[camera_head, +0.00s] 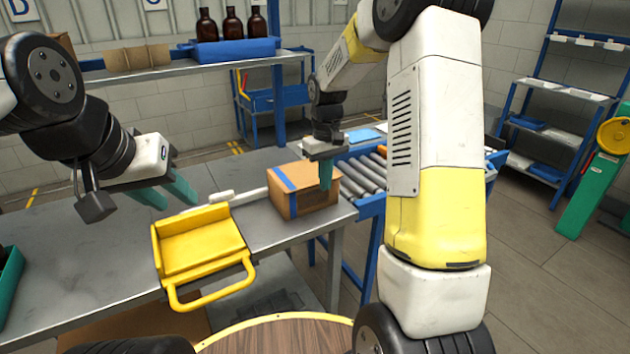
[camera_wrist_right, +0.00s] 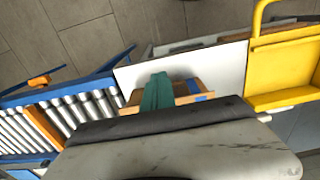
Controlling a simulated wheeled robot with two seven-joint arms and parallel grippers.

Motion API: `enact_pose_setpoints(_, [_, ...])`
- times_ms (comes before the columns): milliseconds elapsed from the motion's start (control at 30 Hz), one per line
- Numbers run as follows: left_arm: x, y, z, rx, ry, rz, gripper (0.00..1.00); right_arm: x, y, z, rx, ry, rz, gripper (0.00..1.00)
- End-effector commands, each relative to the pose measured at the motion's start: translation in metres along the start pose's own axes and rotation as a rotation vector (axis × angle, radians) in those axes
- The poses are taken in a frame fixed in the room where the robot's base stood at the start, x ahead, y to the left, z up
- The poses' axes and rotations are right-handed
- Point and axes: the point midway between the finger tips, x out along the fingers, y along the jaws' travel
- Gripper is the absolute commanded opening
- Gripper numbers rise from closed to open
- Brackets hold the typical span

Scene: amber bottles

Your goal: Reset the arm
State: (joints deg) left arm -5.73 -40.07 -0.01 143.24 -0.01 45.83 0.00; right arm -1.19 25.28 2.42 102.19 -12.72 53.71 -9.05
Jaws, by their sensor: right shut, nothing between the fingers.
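My right arm reaches in from the right in the head view. My right gripper (camera_head: 326,178) points down with its teal fingers together and empty. It overlaps the right end of a cardboard box (camera_head: 290,200) with blue tape; I cannot tell whether it touches. The right wrist view shows the closed fingers (camera_wrist_right: 157,92) in front of the box (camera_wrist_right: 194,89). My left gripper (camera_head: 167,194) is above the table at left, its two teal fingers apart and empty, near a yellow tray (camera_head: 200,246). Three amber bottles (camera_head: 231,24) stand in a blue bin (camera_head: 235,50) on the back shelf.
The grey table (camera_head: 75,238) is mostly clear at left. A roller conveyor (camera_head: 365,176) adjoins its right end. A teal crate (camera_head: 8,285) is at the left edge. A round wooden top (camera_head: 280,338) is in front. A blue rack (camera_head: 560,105) stands at far right.

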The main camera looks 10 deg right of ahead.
Motion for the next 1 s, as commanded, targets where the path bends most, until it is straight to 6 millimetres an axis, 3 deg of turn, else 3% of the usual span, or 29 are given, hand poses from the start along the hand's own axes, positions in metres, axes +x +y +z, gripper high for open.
enact_pose_setpoints(233, [0.0, 0.0, 0.0, 0.0, 0.001, 0.0, 0.36, -0.043, 0.0, -0.001, 0.0, 0.004, 0.0, 0.0])
enact_pose_setpoints(567, [0.0, 0.0, 0.0, 0.0, 0.001, 0.0, 0.36, -0.079, -0.004, 0.01, 0.011, 0.028, 0.001, 0.0])
enact_pose_setpoints(667, [0.0, 0.0, 0.0, 0.0, 0.0, 0.0, 0.36, -0.102, -0.011, 0.03, 0.037, 0.08, 0.001, 0.0])
enact_pose_setpoints(800, [0.0, 0.0, 0.0, 0.0, 0.001, 0.0, 0.36, -0.137, -0.027, 0.073, 0.088, 0.182, -0.004, 0.0])
enact_pose_setpoints(1000, [0.0, 0.0, 0.0, 0.0, 0.0, 0.0, 0.36, -0.165, -0.054, 0.139, 0.163, 0.332, -0.023, 0.0])
